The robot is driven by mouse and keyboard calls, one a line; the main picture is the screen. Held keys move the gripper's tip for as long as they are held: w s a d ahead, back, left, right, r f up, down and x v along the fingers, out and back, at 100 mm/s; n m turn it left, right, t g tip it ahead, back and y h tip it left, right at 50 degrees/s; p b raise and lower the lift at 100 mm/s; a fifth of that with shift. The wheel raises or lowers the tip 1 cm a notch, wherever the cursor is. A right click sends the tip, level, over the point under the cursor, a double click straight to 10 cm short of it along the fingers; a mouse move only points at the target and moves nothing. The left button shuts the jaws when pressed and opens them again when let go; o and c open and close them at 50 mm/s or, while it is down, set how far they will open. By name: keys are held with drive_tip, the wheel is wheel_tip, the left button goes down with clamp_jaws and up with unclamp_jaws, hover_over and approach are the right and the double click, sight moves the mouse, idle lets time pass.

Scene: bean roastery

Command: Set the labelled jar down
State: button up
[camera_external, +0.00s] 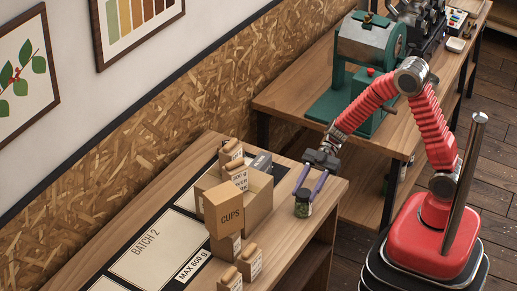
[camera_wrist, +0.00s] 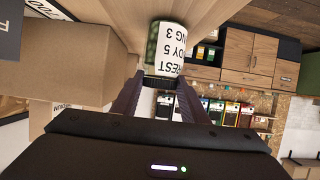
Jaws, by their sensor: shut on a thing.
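The labelled jar (camera_external: 303,208) is small and dark green with a pale label, near the right end of the wooden table. In the wrist view the jar (camera_wrist: 165,48) shows a white label with upside-down print, partly legible as "REST". My gripper (camera_external: 306,193) reaches down from the upper right, its two purple fingers closed on the jar's upper part. The fingers (camera_wrist: 160,85) also show on both sides of the jar in the wrist view. The jar looks upright; I cannot tell whether its base touches the table.
A "BATCH 2" mat (camera_external: 150,250) lies further left. A green machine (camera_external: 365,45) stands on the bench behind.

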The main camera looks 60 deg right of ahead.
drive_tip(key=o, duration=1.2)
drive_tip(key=v, duration=1.2)
drive_tip(key=shift+r, duration=0.1)
